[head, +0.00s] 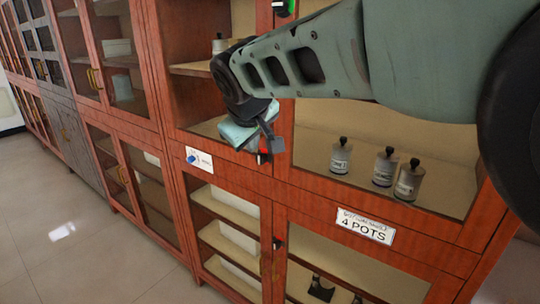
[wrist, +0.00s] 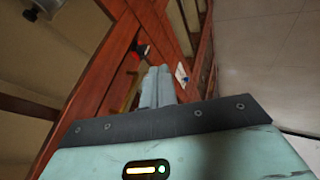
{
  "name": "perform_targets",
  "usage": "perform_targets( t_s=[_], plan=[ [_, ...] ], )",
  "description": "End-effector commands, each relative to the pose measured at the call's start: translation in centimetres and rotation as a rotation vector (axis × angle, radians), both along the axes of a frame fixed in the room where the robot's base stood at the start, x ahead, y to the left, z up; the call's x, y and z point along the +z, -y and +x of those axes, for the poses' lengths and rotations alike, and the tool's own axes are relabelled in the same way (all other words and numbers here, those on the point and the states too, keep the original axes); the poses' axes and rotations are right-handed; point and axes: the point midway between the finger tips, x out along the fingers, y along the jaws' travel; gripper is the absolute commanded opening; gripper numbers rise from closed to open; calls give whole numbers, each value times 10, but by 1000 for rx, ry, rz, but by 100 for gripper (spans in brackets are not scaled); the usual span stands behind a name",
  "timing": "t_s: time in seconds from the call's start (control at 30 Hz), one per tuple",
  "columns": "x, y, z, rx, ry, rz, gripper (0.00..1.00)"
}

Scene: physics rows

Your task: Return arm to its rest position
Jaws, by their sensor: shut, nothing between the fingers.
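My arm (head: 310,60) reaches across the upper part of the head view, in front of the red-brown cabinet. My gripper (head: 248,130) hangs at its end near the cabinet's middle rail, partly hidden by its own wrist. In the wrist view its two pale teal fingers (wrist: 157,86) lie side by side, shut, with nothing seen between them. The fingers point along the cabinet front. I cannot tell whether they touch it.
The red-brown cabinet (head: 235,165) runs along the wall. Three small bottles with black stoppers, one of them here (head: 341,156), stand on a shelf above a "4 POTS" label (head: 365,226). A red and black fitting (wrist: 140,50) is near the fingers. Tiled floor (head: 90,240) is clear at left.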

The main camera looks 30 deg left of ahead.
Motion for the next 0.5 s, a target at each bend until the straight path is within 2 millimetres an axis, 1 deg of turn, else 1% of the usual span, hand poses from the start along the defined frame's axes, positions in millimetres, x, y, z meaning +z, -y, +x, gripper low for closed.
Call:
perform_targets(
  t_s=[0.1, 0.27, 0.3, 0.37, 0.47, 0.5],
  plan=[
    [5, 2, -4, 0, 0, -1, 0],
    [7, 3, -5, 0, -1, -1, 0],
    [7, 8, -3, -7, -9, -1, 0],
    [6, 20, 0, -23, -32, 0, 0],
    [1, 55, 2, -66, -108, 3, 0],
    [-2, 74, 0, -89, -148, 6, 0]
  ],
)
